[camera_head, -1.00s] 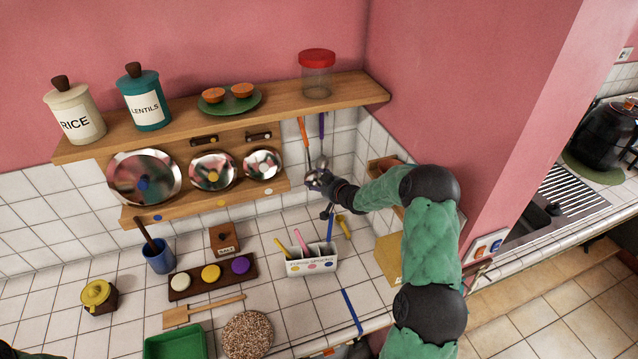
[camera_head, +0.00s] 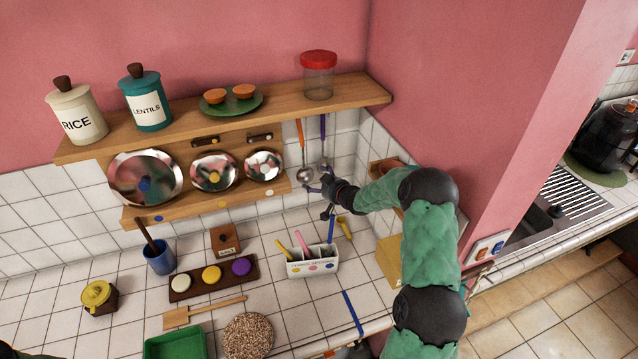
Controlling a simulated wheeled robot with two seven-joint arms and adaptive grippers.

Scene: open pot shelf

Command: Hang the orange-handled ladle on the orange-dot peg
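The orange-handled ladle (camera_head: 301,138) hangs nearly straight down below the right part of the upper shelf, with its metal bowl (camera_head: 305,175) at the bottom. The top of its handle is at the shelf's underside; the peg and any orange dot cannot be made out. My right gripper (camera_head: 316,181) is just right of and below the bowl, its fingers apart. It looks empty, with a small gap to the ladle. My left gripper is out of view.
A purple-handled ladle (camera_head: 322,130) hangs close to the right, above my gripper. Metal lids (camera_head: 214,171) stand on the lower rack to the left. A white utensil holder (camera_head: 312,264) stands on the counter below. A red-lidded jar (camera_head: 318,80) stands on the upper shelf (camera_head: 285,98).

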